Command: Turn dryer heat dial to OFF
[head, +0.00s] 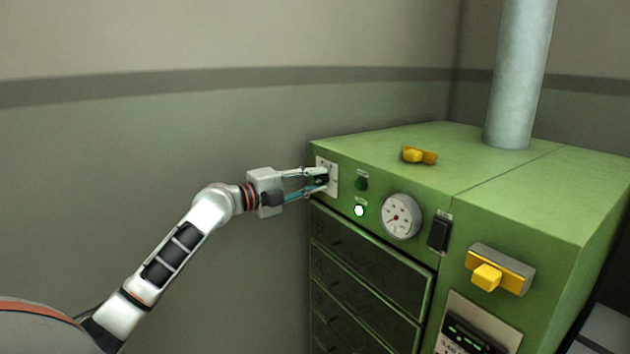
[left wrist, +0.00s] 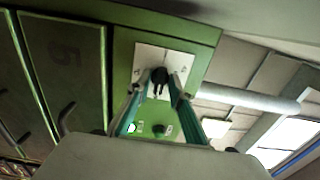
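The dryer's heat dial is a black knob (head: 321,181) on a white plate (head: 332,180) at the left end of the green dryer's (head: 390,170) front panel. My left gripper (head: 316,178) reaches it from the left, its two fingers converging on the knob from either side. The left wrist view also shows the black knob (left wrist: 159,79) between the fingertips (left wrist: 161,88), which look closed on it. The dial's markings are too small to read, and the fingers partly cover it. My right gripper is in neither view.
Right of the dial are a green button (head: 361,183), a lit lamp (head: 359,210), a round gauge (head: 401,217), a black switch (head: 439,233) and a yellow handle (head: 487,275). Dark drawers (head: 365,265) lie below. A yellow piece (head: 419,156) and a pipe (head: 519,75) stand on top.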

